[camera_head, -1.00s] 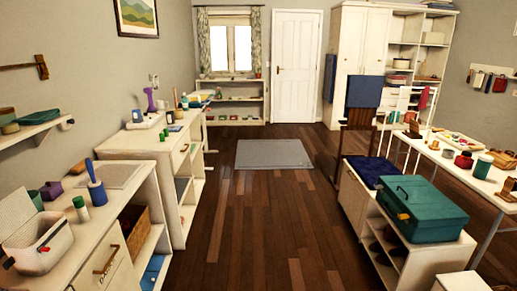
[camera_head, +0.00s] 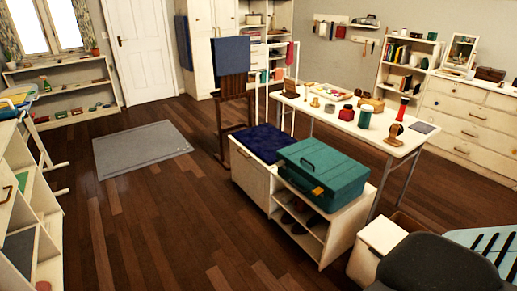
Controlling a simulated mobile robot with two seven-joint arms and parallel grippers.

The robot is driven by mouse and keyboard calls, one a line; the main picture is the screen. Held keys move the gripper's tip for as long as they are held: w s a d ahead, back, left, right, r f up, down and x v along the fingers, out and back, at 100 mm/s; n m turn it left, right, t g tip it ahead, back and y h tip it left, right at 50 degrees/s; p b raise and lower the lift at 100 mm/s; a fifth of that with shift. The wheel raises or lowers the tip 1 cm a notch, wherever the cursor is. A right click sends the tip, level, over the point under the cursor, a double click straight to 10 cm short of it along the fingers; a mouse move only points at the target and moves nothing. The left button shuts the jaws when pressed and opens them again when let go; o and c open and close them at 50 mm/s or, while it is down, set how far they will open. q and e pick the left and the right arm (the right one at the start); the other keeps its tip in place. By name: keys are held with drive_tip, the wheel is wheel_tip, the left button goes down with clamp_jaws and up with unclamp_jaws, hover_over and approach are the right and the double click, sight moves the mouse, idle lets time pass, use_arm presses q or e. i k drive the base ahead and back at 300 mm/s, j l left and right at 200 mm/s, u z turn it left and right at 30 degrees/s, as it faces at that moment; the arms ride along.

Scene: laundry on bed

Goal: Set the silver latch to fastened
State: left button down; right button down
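I cannot make out a silver latch anywhere in the head view. A teal case (camera_head: 325,172) with a dark handle on its lid sits shut on a low white cabinet (camera_head: 251,180). A small orange patch (camera_head: 318,191) shows on the case's front; no silver part can be told there at this size. Neither of my grippers is in view.
A white table (camera_head: 400,148) with several small items stands behind the cabinet. A grey mat (camera_head: 142,149) lies on the open wooden floor (camera_head: 150,235). White shelves (camera_head: 20,215) line the left edge. A dark rounded shape (camera_head: 432,265) fills the bottom right.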

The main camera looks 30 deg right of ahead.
sight(281, 163)
drive_tip(key=i+z, duration=0.45)
drive_tip(key=i+j+z, duration=0.15)
drive_tip(key=i+z, duration=0.3)
drive_tip(key=i, duration=0.25)
drive_tip(key=i+l+z, duration=0.25)
drive_tip(key=i+z, duration=0.5)
drive_tip(key=i, duration=0.25)
drive_tip(key=i+l, duration=0.35)
drive_tip(key=i+z, duration=0.05)
